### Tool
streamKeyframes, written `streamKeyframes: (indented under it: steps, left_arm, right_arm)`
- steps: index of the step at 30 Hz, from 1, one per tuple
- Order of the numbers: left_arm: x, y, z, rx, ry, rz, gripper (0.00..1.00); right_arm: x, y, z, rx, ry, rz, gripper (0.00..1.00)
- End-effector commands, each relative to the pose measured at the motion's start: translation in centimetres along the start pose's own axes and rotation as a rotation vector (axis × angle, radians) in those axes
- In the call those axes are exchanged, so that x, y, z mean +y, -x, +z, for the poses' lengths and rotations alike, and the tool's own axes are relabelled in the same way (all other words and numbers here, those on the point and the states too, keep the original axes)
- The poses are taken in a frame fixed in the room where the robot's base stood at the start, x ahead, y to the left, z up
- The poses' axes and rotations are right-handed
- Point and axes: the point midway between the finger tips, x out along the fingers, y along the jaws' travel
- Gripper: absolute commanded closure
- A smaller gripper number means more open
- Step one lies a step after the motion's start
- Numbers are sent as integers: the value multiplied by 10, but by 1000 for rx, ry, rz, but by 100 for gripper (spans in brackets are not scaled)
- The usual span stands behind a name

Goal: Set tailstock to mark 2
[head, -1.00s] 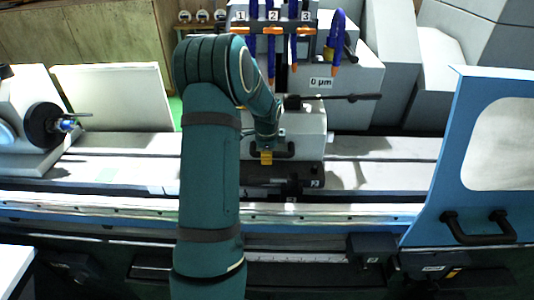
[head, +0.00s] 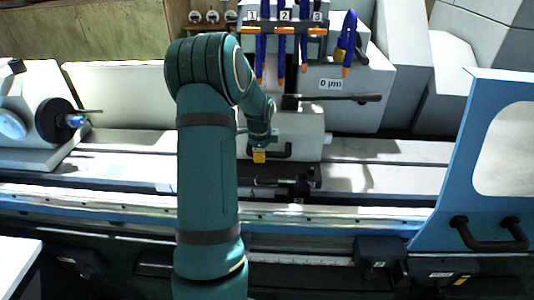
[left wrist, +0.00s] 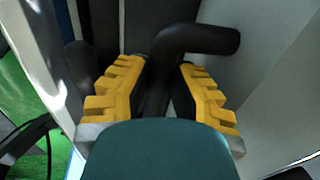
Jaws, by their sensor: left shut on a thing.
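The tailstock is a white block (head: 305,132) on a dark base, on the machine bed right of my left arm. A black lever (head: 345,98) sticks out to the right above it. My left gripper (head: 259,156) is at the black bar handle (head: 283,153) on the tailstock's front. In the left wrist view the yellow-padded fingers (left wrist: 160,95) are closed around the bent black handle (left wrist: 195,40). My arm hides the tailstock's left part. My right gripper is not in view.
The workhead with its black disc (head: 57,120) stands at the far left of the bed. A blue guard (head: 470,150) with a black handle is at the right. Coolant hoses numbered 1 to 3 hang from a rack (head: 285,30). Bare bed (head: 385,180) shows right of the tailstock.

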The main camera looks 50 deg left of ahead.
Motion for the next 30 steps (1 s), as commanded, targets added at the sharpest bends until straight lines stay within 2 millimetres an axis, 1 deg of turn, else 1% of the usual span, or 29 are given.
streamKeyframes:
  steps: [1,2,3,11,14,17,20,24,30]
  left_arm:
    - [2,-2,-3,3,-2,6,65]
    - [2,-2,-4,3,-3,6,54]
    - [2,-2,-4,4,-3,6,46]
    - [1,-1,-5,7,-4,2,46]
    - [1,3,-6,8,-4,1,46]
    - [0,13,-6,9,-4,-2,46]
    - [0,30,-6,9,-4,-3,46]
    - [0,60,-6,9,-5,-3,46]
    - [0,96,-5,8,-4,-1,46]
  right_arm:
    - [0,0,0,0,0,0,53]
    - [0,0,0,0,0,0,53]
    - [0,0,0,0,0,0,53]
    - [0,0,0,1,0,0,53]
    - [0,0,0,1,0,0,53]
    - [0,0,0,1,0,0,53]
    - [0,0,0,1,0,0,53]
    - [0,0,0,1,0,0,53]
    - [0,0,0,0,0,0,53]
